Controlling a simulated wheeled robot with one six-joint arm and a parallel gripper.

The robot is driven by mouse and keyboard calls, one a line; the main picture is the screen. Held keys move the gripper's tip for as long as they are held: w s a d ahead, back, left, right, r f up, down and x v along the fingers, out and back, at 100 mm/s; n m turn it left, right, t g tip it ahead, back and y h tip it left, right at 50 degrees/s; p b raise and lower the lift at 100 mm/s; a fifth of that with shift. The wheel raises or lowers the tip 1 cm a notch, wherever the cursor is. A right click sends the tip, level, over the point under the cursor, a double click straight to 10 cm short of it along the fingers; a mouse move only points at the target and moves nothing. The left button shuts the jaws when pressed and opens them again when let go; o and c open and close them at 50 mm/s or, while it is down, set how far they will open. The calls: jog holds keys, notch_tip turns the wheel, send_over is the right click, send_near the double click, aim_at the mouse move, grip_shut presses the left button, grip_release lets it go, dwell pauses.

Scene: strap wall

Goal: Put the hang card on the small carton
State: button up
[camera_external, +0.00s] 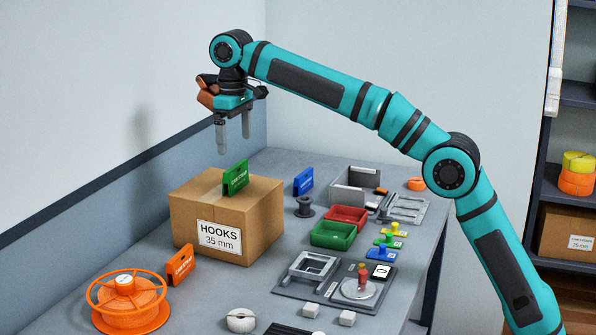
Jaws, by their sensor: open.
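A brown carton (262,215) labelled HOOKS 35 mm stands on the grey table at the left. A green card (235,178) stands upright on its top, near the middle. A blue card (303,181) stands on the table behind the carton, and an orange card (180,265) stands in front of it at the left. I cannot tell which card is the hang card. My gripper (233,142) points down with its fingers apart, empty, above the green card and clear of it.
An orange spool (127,301) stands at the front left. Red (347,217) and green (333,234) bins, a grey open box (353,187) and several small parts fill the middle and right. Another carton (569,231) is on the shelf at right. A wall runs behind the table.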

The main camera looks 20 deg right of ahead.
jog(key=shift+r, duration=1.2)
jog(key=d+r+m+t+y, duration=0.1)
jog(key=d+r+t, duration=0.15)
jog(key=d, duration=0.95)
jog(key=d+r+m+t+y, duration=0.1)
jog(key=d+r+m+t, duration=0.15)
jog(key=d, duration=0.85)
jog(key=d+r+m+t+y, duration=0.15)
jog(key=d+r, duration=0.25)
jog(key=d, duration=0.8)
jog(key=s+d+f+m+t, duration=0.1)
jog(key=s+d+f+t, duration=0.15)
jog(key=s+d, duration=0.45)
jog(key=s+d+f+m+t, duration=0.1)
jog(key=s+d+t, duration=0.25)
jog(key=d, duration=0.55)
jog(key=s+d+f+m+t+h, duration=0.1)
jog(key=s+d+f+t, duration=0.1)
jog(key=s+d+f, duration=0.3)
jog(key=s+d+f+m+t+h, duration=0.1)
jog(key=s+d+f, duration=0.4)
jog(key=s, duration=0.5)
jog(key=shift+s+t+h, duration=0.35)
jog(key=shift+t+h, duration=0.4)
jog(key=shift+t, duration=0.2)
